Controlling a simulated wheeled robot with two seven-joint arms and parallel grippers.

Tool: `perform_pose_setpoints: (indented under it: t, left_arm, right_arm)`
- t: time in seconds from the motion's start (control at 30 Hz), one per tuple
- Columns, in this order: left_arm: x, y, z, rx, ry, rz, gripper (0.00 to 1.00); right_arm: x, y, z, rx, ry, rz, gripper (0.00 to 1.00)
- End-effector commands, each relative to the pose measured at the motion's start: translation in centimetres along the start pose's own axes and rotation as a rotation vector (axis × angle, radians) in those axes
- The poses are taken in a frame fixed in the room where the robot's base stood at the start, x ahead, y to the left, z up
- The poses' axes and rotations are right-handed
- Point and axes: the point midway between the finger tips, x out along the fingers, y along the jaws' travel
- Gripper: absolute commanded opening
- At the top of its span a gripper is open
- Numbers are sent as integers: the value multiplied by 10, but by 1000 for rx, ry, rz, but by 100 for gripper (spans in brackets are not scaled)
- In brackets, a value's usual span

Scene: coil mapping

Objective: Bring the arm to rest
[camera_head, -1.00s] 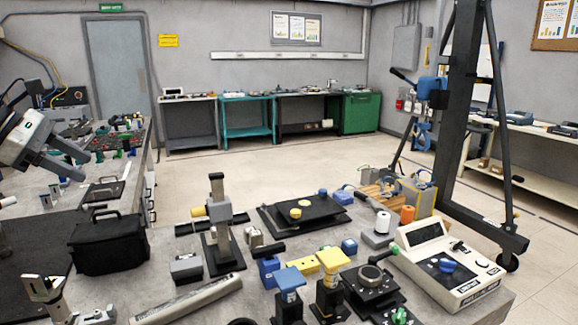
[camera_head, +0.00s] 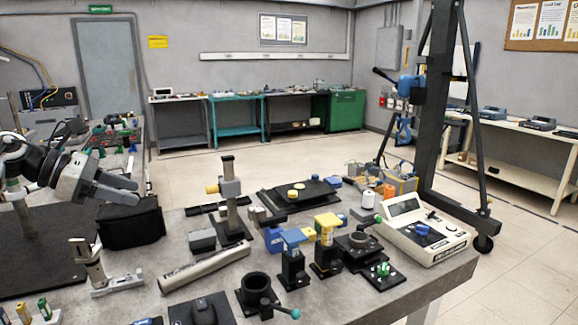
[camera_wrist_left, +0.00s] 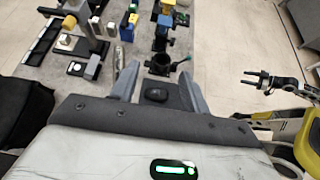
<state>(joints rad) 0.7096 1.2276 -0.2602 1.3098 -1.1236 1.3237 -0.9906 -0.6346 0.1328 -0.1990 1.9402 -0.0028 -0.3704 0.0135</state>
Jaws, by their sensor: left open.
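A small dark gripper on an arm, which looks like my right one (camera_wrist_left: 246,78), shows at the right of the left wrist view, away from the bench. Its jaw opening is too small to judge.
The grey workbench (camera_head: 345,300) holds several fixtures, a long grey bar (camera_head: 205,268), a round black cup (camera_head: 256,290) and a white meter box (camera_head: 425,235). A dark stand (camera_head: 436,120) rises behind. The floor beyond is clear.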

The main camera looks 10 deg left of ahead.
Motion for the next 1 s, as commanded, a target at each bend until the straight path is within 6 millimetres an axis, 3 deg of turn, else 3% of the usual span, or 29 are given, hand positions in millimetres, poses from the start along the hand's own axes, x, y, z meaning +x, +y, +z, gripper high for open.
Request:
perform_pose_setpoints:
  t: [0.03,0.17,0.23,0.3,0.4,0.47,0.6,0.8,0.83,1.0]
  left_arm:
    - [24,-8,-3,-48,-40,-33,46]
    - [86,-36,-10,-244,-183,-115,46]
    - [128,-60,-18,-439,-291,-177,46]
    - [171,-92,-32,-727,-419,-242,46]
    - [215,-132,-63,-1222,-581,-296,46]
    - [233,-155,-89,-1544,-659,-301,46]
    - [258,-209,-163,-2249,-779,-227,46]
    - [268,-288,-243,-2936,-842,-27,46]
    - [268,-301,-253,3025,846,-10,46]
    - [262,-376,-296,2608,645,-192,46]
  right_arm:
    - [0,0,0,0,0,0,58]
    - [-2,-1,5,2,-10,0,58]
    - [-3,-1,7,3,-14,0,58]
    - [-3,-1,8,3,-15,0,58]
    - [-3,0,8,3,-17,0,58]
    - [-3,0,8,3,-17,0,58]
    - [-3,0,8,3,-19,1,58]
    - [-3,0,9,3,-20,1,58]
    - [-3,0,9,3,-20,1,58]
    - [-3,0,9,3,-20,1,58]
